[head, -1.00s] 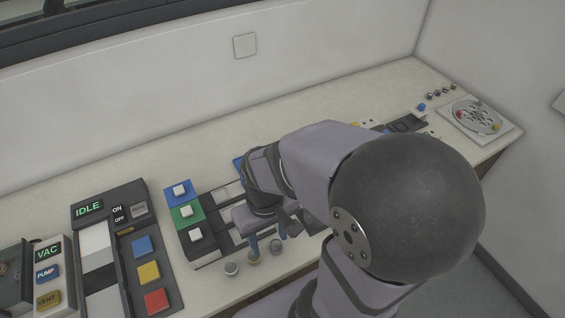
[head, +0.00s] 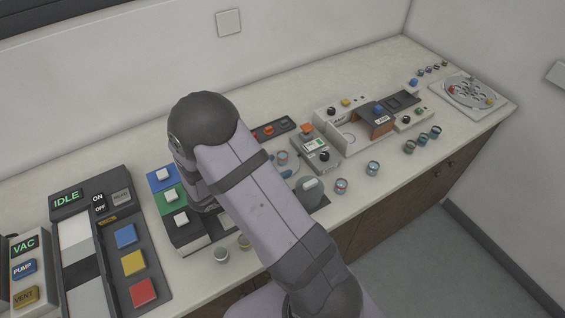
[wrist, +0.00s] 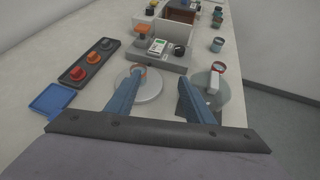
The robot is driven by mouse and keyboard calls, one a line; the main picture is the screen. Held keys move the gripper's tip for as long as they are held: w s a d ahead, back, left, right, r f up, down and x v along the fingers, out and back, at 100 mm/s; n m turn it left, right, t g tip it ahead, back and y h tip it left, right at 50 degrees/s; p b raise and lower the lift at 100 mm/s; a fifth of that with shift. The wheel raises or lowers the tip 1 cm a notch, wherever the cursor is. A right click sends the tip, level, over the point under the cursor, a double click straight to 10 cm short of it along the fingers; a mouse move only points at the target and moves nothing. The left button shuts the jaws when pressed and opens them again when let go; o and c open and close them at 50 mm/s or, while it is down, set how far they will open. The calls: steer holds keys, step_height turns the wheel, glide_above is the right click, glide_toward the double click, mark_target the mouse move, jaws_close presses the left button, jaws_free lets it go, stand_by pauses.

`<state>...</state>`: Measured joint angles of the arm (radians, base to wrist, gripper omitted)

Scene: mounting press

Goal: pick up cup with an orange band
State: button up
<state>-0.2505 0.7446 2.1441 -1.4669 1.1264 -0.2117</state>
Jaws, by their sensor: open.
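A small cup with what looks like an orange-brown band (wrist: 138,68) stands on a round white plate (wrist: 147,91) in the wrist view, partly hidden by my left finger. In the head view a cup with a similar band (head: 282,158) shows just right of my arm. My gripper (wrist: 163,77) is open, with two blue fingers spread apart. Its left fingertip overlaps the banded cup in the picture; I cannot tell whether they touch. Nothing shows held between the fingers. In the head view my arm hides the gripper.
A blue-banded cup (head: 372,168) and several other cups stand farther right. A dark tray with coloured knobs (wrist: 92,61) lies left of my gripper. Two cups stand at the front edge, including one (head: 221,255).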

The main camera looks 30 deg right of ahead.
mark_target(285, 154)
steer(key=w+n+t, duration=0.1)
steer(key=w+a+f+n+t, duration=0.1)
steer(key=w, duration=0.1)
steer(key=shift+f, duration=0.15)
steer(key=shift+p+x, duration=0.3)
steer(key=shift+x, duration=0.5)
steer(key=shift+f+p+x, duration=0.2)
steer(key=shift+p+x, duration=1.2)
steer(key=shift+x, duration=1.45)
steer(key=shift+a, duration=0.15)
steer(key=shift+c, duration=0.6)
steer(key=c, duration=1)
